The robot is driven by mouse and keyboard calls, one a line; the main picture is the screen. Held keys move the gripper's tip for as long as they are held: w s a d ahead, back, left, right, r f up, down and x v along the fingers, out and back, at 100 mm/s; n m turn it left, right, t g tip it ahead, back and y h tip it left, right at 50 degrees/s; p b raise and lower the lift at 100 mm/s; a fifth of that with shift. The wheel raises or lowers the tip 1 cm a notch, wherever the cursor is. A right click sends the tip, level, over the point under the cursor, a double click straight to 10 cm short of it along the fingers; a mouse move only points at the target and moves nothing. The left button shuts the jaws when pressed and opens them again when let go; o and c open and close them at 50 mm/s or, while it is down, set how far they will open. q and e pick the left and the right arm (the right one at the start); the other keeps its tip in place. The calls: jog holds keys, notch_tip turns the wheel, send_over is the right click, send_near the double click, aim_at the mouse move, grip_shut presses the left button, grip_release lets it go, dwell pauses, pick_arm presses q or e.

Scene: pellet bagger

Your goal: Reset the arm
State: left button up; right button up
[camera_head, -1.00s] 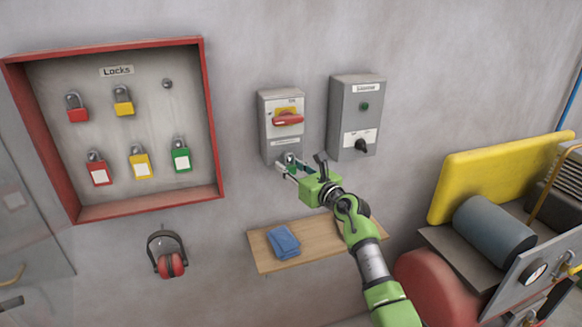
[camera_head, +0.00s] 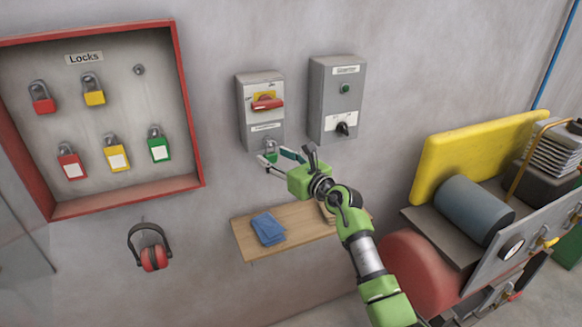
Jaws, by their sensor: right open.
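My right gripper (camera_head: 273,160) is open in front of the wall, just below the grey switch box (camera_head: 247,125) with a red handle (camera_head: 267,104) on a yellow plate. A padlock with a metal shackle and a green part (camera_head: 270,152) shows at the bottom of that box, right by the fingertips. I cannot tell whether the fingers touch it. My right arm (camera_head: 365,250) reaches up from the bottom right. My left gripper is not in view.
A red-framed lock board (camera_head: 193,130) with several padlocks hangs at left, ear defenders (camera_head: 152,250) below it. A second grey box (camera_head: 325,95) is right of the first. A wooden shelf (camera_head: 290,232) with a blue cloth (camera_head: 268,229) sits below. Machinery with a yellow guard (camera_head: 470,155) stands at right.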

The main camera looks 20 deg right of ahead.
jog(key=v, duration=0.8)
jog(key=s+a+f+m+g+b, duration=0.15)
jog(key=f+m, duration=0.35)
jog(key=f, duration=0.6)
jog(key=s+a+f+m+t+b, duration=0.15)
jog(key=f+m, duration=0.35)
jog(key=f, duration=0.6)
jog(key=s+d+f+m+g+h+b, duration=0.1)
jog(key=s+f+m+g, duration=0.1)
jog(key=s+f+m, duration=0.5)
jog(key=s+d+f+m+g+h, duration=0.1)
jog(key=s+f+m, duration=0.15)
jog(key=f, duration=0.95)
jog(key=s+f+m+g+h+b, duration=0.1)
jog(key=s+f+m+g+h, duration=0.1)
jog(key=s+f+m, duration=0.5)
jog(key=s+f+m+g+h+b, duration=0.1)
jog(key=s+f+m+g, duration=0.4)
jog(key=s+f, duration=1.3)
jog(key=s+f+m+g, duration=0.2)
jog(key=s+f, duration=0.2)
jog(key=s, duration=0.7)
jog(key=s+a+f+m+g+b, duration=0.1)
jog(key=s+f+m+g, duration=0.2)
jog(key=s, duration=0.9)
notch_tip(320, 180, down, 3)
jog(key=shift+s+a+r+g, duration=0.15)
jog(key=shift+s+a+g, duration=0.05)
jog(key=shift+s+g, duration=0.1)
